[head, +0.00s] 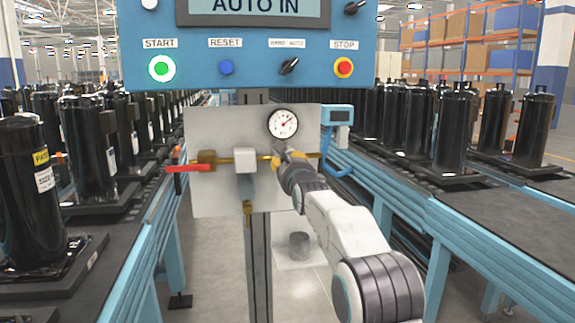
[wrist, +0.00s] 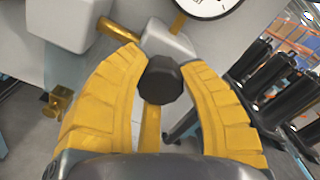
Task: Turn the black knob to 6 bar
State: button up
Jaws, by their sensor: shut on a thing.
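The black knob (wrist: 161,80) sits between the two yellow fingers of my gripper (wrist: 163,64) in the wrist view. The fingers touch it from both sides and are shut on it. The knob is on the front of a grey regulator body (wrist: 168,42). In the head view my gripper (head: 284,160) is at the panel and hides the knob. The round pressure gauge (head: 283,123) is just above it, its needle pointing up and right; its numbers are too small to read. Part of the gauge (wrist: 207,4) shows at the top of the wrist view.
A brass pipe with a red-handled valve (head: 188,168) runs left across the grey panel (head: 215,195). A blue control box (head: 200,70) hangs above. A small blue device (head: 337,115) is at the right. Conveyors with black cylinders (head: 90,140) stand on both sides.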

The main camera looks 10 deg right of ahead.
jog(key=shift+r, duration=0.35)
jog(key=o, duration=0.8)
jog(key=shift+a, duration=0.1)
jog(key=o, duration=0.4)
jog(key=shift+f, duration=0.25)
jog(key=s, duration=1.2)
